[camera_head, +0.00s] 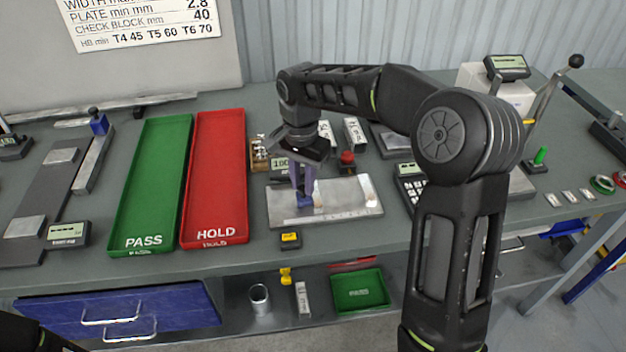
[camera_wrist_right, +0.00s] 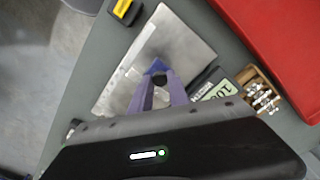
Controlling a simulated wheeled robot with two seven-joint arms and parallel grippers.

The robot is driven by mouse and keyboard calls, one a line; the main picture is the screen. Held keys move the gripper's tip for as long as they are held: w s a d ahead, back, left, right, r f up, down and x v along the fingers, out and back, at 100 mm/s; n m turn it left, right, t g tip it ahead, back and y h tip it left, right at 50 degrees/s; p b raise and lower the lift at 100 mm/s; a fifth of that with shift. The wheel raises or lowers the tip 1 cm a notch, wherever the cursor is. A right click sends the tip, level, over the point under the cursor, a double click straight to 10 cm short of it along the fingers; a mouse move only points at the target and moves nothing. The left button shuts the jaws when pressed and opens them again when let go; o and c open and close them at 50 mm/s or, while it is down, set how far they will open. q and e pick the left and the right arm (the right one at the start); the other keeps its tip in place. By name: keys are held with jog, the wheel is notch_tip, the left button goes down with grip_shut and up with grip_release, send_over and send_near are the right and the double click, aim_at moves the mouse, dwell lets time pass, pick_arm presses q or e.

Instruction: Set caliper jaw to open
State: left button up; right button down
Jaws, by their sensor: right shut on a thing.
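My right gripper (camera_head: 303,192) reaches down over a pale metal plate (camera_head: 350,196) with scale marks along its front edge. Its purple fingers are shut on a small blue piece with a dark round knob (camera_head: 305,201). In the right wrist view the blue piece (camera_wrist_right: 157,67) shows at the fingertips (camera_wrist_right: 160,82), with the plate (camera_wrist_right: 172,38) beneath. I cannot tell for certain whether this blue piece is the caliper jaw; the fingers partly hide it. A display reading about 100 (camera_head: 281,164) stands behind the plate. My left gripper is out of view.
Green PASS tray (camera_head: 150,190) and red HOLD tray (camera_head: 218,190) lie to the left. A yellow-black block (camera_head: 290,240) sits at the front edge, and a red button (camera_head: 347,158) behind the plate.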

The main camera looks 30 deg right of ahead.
aim_at(301, 188)
jog(key=shift+a, duration=0.25)
jog(key=c, duration=1.3)
grip_release()
jog(key=shift+w+a, duration=0.1)
jog(key=shift+o, duration=0.2)
notch_tip(301, 188, up, 8)
jog(key=shift+f+b, duration=0.1)
jog(key=shift+b, duration=0.25)
